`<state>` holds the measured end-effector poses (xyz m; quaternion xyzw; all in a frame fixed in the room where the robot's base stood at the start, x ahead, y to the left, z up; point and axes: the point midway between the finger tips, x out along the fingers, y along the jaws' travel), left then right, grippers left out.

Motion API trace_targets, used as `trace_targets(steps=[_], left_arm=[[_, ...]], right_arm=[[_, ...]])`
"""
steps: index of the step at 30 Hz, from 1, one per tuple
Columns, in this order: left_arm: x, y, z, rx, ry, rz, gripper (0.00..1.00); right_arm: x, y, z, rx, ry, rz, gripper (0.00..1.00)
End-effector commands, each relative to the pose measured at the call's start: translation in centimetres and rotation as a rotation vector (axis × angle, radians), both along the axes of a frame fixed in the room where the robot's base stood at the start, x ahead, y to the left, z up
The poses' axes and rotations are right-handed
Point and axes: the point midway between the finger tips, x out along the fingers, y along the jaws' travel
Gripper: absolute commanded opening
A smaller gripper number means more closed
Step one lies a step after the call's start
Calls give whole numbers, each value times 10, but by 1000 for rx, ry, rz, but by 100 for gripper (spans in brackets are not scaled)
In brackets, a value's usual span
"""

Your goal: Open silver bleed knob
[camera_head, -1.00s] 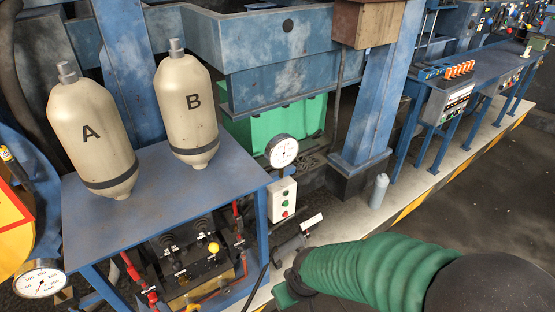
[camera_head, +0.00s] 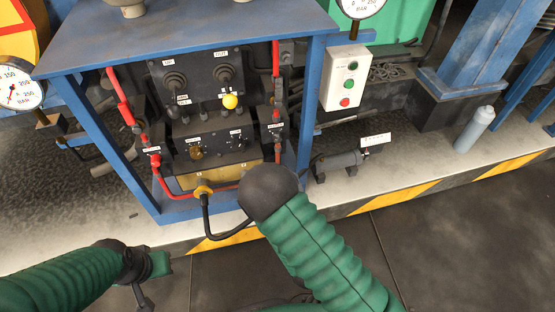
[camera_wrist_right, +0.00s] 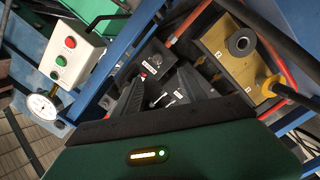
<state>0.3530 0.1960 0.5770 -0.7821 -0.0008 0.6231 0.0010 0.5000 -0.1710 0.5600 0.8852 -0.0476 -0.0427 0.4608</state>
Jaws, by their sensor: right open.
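The silver bleed knob (camera_head: 239,144) is on the right side of the dark lower panel under the blue table, beside a brass-coloured knob (camera_head: 196,152). In the right wrist view a small silver knob (camera_wrist_right: 161,98) shows beyond my right gripper (camera_wrist_right: 160,84). The fingers are spread on either side of it, apart from each other and holding nothing; contact is not clear. In the head view the right gripper is hidden behind my dark arm joint. My left gripper (camera_head: 152,278) is low at the left, over the floor, away from the panel; its fingers are unclear.
A yellow-ended black cable (camera_head: 203,192) and red hoses (camera_head: 128,115) surround the panel. Blue table legs (camera_head: 304,120) frame it. A white button box (camera_head: 346,78) stands to its right, and a grey bottle (camera_head: 473,130) further right. The floor in front is clear.

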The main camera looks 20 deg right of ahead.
Motion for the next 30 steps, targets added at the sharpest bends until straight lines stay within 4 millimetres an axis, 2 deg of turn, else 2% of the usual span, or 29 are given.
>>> trace_targets(steps=[1, 4, 7, 21, 25, 30], left_arm=[[0, 0, -6, 0, -1, 0, 0], [1, 0, -5, 0, -2, 0, 0], [1, 0, -9, 0, -2, 0, 0], [0, 0, -48, 0, -1, 0, 0], [0, 0, -53, 0, -1, 0, 0], [0, 0, -54, 0, -1, 0, 0]], right_arm=[[-1, 1, -4, -19, -17, 9, 49], [5, 0, 0, -27, -30, 10, 49], [22, -3, 1, -21, -33, 8, 49], [140, -17, -2, -20, -30, 10, 49], [159, -19, -2, -19, -27, 9, 49], [167, -20, 0, -20, -25, 10, 49]])
